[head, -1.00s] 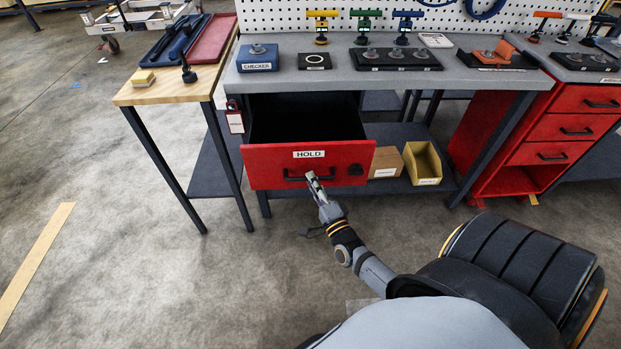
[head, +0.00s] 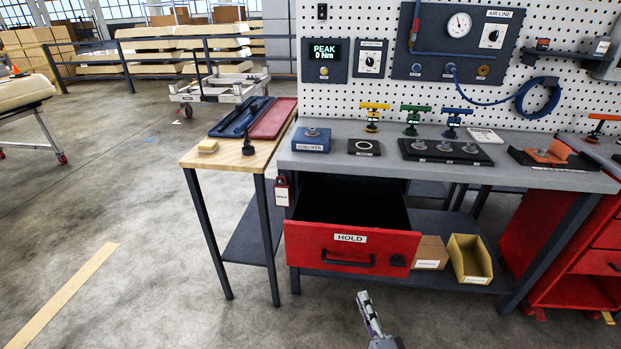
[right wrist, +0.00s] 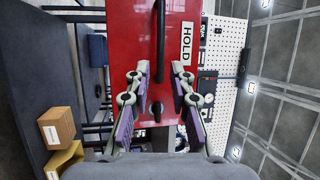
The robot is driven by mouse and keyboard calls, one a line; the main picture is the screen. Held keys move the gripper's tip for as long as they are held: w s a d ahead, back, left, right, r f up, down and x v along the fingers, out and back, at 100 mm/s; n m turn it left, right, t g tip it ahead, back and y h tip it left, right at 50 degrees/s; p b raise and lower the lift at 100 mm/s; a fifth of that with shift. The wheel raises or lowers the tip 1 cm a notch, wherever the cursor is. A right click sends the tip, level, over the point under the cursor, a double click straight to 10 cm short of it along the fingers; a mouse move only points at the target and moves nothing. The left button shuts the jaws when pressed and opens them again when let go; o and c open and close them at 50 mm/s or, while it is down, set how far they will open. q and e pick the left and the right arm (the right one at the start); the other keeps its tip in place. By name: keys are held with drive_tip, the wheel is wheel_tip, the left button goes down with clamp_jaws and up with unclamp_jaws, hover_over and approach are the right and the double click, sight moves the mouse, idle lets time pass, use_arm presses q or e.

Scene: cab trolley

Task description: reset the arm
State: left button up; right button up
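My right gripper (head: 368,312) shows at the bottom of the head view, below and in front of the red HOLD drawer (head: 310,243), apart from it. In the right wrist view its two fingers (right wrist: 160,80) are spread with nothing held between them. The drawer stands pulled out under the grey workbench, and its dark inside looks empty. Its black handle (head: 348,261) is free; it also shows in the right wrist view (right wrist: 160,35), beyond the fingertips. My left gripper is not in view.
A wood-topped side table (head: 190,160) stands left of the bench. A cardboard box (head: 431,250) and a yellow bin (head: 468,259) sit on the lower shelf right of the drawer. A red cabinet (head: 575,250) stands at the right. The floor in front is open.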

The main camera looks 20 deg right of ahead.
drive_tip(key=s+f+n+g+y, duration=0.1)
drive_tip(key=s+f+n+g, duration=0.25)
drive_tip(key=f, duration=0.65)
drive_tip(key=s+f+n+g, duration=0.3)
drive_tip(key=f+n, duration=0.1)
drive_tip(key=f, duration=0.7)
drive_tip(key=s+f+n+g+y, duration=0.1)
drive_tip(key=s+f+n+g, duration=0.25)
drive_tip(key=f, duration=0.65)
drive_tip(key=s+a+f+n+g, duration=0.1)
drive_tip(key=s+f+n+g, duration=0.35)
drive_tip(key=s+f, duration=0.4)
drive_tip(key=s+a+f+n+g, duration=0.1)
drive_tip(key=s+f+n+g, duration=0.35)
drive_tip(key=s, duration=0.65)
wheel_tip(320, 180, up, 12)
drive_tip(key=p, duration=1.2)
drive_tip(key=shift+w+r+m, duration=0.25)
drive_tip(key=shift+w+m, duration=0.05)
drive_tip(key=shift+m, duration=0.1)
